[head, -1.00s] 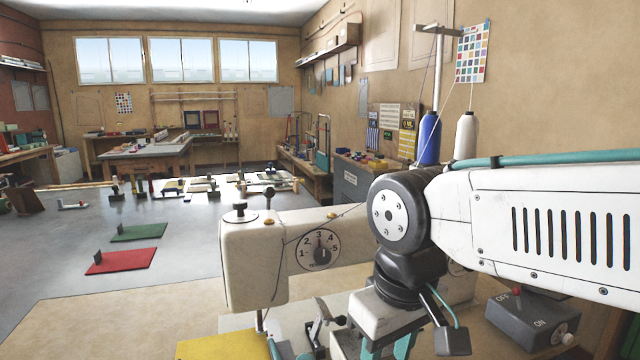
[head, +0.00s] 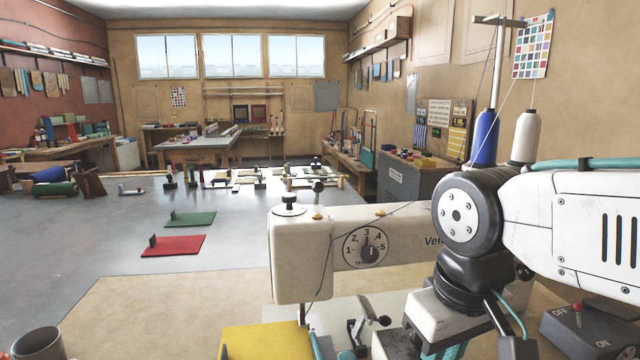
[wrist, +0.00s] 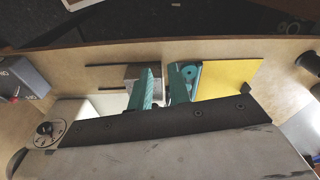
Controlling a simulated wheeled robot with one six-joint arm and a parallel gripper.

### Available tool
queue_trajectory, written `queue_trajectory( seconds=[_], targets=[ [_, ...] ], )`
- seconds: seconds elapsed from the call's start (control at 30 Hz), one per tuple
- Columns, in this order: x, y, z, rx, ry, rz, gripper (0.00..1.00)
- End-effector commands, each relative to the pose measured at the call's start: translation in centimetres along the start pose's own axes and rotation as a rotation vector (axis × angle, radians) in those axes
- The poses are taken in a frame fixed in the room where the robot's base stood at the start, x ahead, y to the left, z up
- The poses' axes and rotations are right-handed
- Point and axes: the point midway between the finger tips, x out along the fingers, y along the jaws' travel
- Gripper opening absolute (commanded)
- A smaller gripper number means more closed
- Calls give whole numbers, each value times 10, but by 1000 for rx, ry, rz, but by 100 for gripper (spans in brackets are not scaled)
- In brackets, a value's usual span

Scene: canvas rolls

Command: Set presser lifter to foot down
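The white sewing machine (head: 300,258) fills the lower middle of the head view. A small metal lever with a black knob (head: 384,320) sticks up under its arm and looks like the presser lifter. It slants up, but I cannot tell its setting. The needle area is cut off by the frame's lower edge. My gripper hangs right of the lever in the head view, mostly below the frame. In the wrist view my gripper's (wrist: 165,75) teal fingers stand apart with a narrow gap. I see nothing clearly held between them.
A dial (head: 366,246) is on the machine's face. A grey ON/OFF switch box (head: 590,330) stands at right. A dark cup (head: 38,343) is at lower left.

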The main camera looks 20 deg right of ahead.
Motion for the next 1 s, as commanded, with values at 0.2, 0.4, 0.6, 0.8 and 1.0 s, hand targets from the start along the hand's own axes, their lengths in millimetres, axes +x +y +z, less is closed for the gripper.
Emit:
queue_trajectory(
  seconds=[0.2, 0.4, 0.6, 0.8, 1.0],
  targets=[
    [0, -18, -14, -89, -36, -2, 0],
    [-36, -41, -82, -471, 6, 75, 0],
    [-75, -69, -150, -1021, 59, 193, 0],
    [-114, -95, -207, -1551, 74, 344, 0],
    [-152, -105, -248, -1997, 37, 516, 0]
  ],
)
